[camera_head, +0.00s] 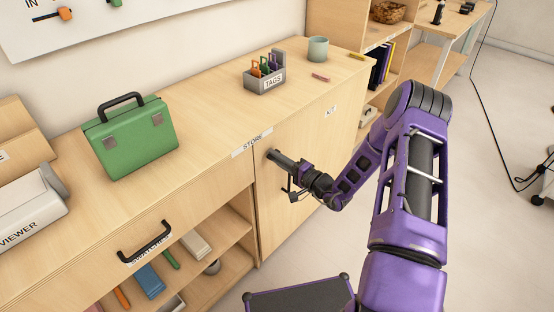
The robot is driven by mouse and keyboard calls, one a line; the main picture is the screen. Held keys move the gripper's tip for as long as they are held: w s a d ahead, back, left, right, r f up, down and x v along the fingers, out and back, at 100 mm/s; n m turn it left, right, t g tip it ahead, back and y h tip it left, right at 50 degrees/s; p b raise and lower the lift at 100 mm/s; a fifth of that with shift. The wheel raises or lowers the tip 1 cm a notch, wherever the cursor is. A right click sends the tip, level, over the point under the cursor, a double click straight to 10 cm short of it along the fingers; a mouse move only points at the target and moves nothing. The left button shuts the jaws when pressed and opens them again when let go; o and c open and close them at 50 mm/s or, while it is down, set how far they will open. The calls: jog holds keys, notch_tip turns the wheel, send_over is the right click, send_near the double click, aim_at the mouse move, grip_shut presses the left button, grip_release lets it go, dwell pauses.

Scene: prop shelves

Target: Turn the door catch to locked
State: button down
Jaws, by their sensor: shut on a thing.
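The cabinet door (298,205) is light wood and stands closed in the front of the long cabinet, below the "STORE" label (252,143). My gripper (276,157) is at the upper left part of this door, just under the countertop edge. Its jaws are shut on the door catch, which they hide almost wholly. I cannot tell which way the catch is turned. My purple arm reaches in from the lower right.
On the countertop stand a green case (135,138), a grey "TAGS" box (264,80) and a grey-green cup (317,49). A black drawer handle (146,243) sticks out at the lower left. Open shelves lie below it.

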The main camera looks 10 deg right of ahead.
dwell(0.4)
jog(key=c, duration=0.9)
grip_release()
jog(key=p+v, duration=0.1)
jog(key=v, duration=1.6)
jog(key=shift+s+d, duration=0.1)
jog(key=shift+s, duration=0.05)
